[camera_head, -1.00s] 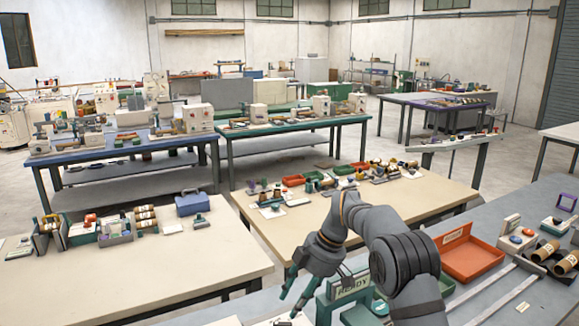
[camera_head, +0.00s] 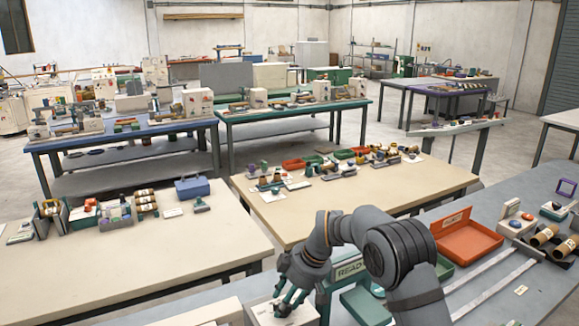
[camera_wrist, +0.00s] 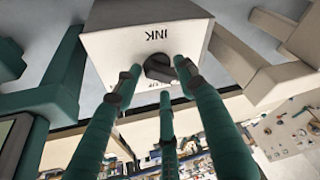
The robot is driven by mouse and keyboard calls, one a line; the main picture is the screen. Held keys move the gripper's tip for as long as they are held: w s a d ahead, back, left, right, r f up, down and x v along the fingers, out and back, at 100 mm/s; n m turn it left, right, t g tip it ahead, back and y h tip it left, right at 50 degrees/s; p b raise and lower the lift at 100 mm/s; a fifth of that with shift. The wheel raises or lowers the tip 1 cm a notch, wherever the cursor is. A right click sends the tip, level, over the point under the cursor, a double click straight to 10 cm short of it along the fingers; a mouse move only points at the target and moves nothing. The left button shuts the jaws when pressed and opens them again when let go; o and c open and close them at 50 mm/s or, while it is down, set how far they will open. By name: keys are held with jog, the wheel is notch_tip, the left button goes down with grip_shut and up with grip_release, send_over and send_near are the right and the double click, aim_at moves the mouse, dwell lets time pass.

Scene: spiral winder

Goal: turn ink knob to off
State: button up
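The ink box is a pale box with "INK" printed on it, upside down in the wrist view (camera_wrist: 110,50). Its dark round ink knob (camera_wrist: 158,68) is on the face towards me. Another small label beside the knob is mostly hidden by the fingers. My gripper (camera_wrist: 160,78) has three teal fingers spread around the knob. Two tips are on either side of it and the third is below. I cannot tell whether the tips touch it.
A green frame marked "READY" (camera_head: 350,270) stands close beside my gripper. An orange tray (camera_head: 467,240) and rolls (camera_head: 545,235) lie farther right on the grey bench. In the wrist view, a green frame (camera_wrist: 45,100) is at left and pale brackets (camera_wrist: 245,65) are at right.

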dwell(0.4)
jog(key=m, duration=0.1)
jog(key=r+m+p, duration=0.1)
jog(key=m, duration=0.1)
jog(key=shift+w+d+r, duration=0.1)
jog(key=shift+d, duration=0.15)
jog(key=r+m+p, duration=0.1)
jog(key=m, duration=0.2)
jog(key=d+r+m+p, duration=0.1)
jog(key=m, duration=0.3)
jog(key=r+m+p, duration=0.1)
jog(key=m, duration=0.2)
jog(key=shift+w+d+r+p, duration=0.1)
jog(key=shift+d+p, duration=0.3)
notch_tip(320, 180, up, 4)
jog(key=s+d+m+g+p, duration=0.15)
jog(key=m+p, duration=0.45)
jog(key=m, duration=1.4)
jog(key=shift+t, duration=0.25)
jog(key=p+x, duration=0.1)
jog(key=x, duration=0.3)
jog(key=p+x, duration=0.1)
jog(key=x, duration=0.4)
jog(key=shift+s+a, duration=0.2)
jog(key=c, duration=0.3)
grip_shut()
jog(key=shift+y, duration=0.3)
